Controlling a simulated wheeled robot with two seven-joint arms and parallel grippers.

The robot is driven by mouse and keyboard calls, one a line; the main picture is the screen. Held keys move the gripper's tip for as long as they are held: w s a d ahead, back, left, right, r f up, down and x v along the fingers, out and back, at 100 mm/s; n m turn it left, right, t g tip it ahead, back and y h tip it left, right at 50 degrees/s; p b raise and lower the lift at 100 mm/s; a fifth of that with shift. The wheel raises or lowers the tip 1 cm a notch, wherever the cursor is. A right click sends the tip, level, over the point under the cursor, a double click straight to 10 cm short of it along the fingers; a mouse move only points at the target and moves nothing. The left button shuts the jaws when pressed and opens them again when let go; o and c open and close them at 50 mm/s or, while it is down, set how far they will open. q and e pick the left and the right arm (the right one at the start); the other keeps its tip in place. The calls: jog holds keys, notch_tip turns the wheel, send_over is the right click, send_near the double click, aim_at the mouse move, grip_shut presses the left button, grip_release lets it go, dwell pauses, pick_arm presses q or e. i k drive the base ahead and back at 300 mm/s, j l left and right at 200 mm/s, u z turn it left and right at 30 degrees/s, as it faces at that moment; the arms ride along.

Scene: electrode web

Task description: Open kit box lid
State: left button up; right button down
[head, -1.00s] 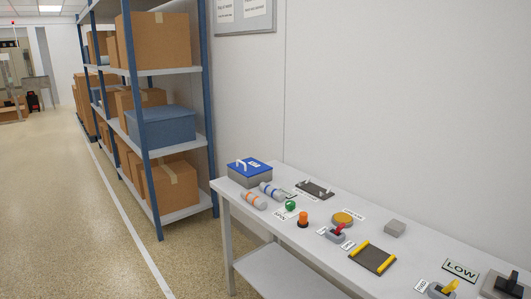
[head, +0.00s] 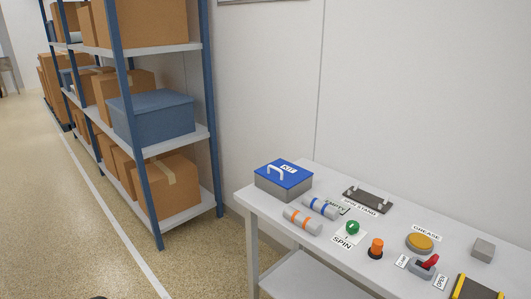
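The kit box (head: 283,181) stands at the far left end of the white table. It is a grey box with a blue lid (head: 292,173) on top, and the lid lies closed. The lid carries a white handle (head: 276,170) and a white label reading KIT. Neither of my grippers shows clearly in the head view. A small dark shape at the bottom edge on the left is too little to identify.
On the table (head: 247,205), two rolls, one blue-banded (head: 320,208) and one orange-banded (head: 302,221), lie just in front of the box. A spin stand (head: 367,199), green knob (head: 352,228), orange button (head: 376,247) and grease pad (head: 420,242) sit to the right. A shelf rack (head: 135,130) stands at left.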

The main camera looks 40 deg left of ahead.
aim_at(287, 174)
jog(key=j, duration=1.1)
jog(key=i+j, duration=0.1)
jog(key=j, duration=1)
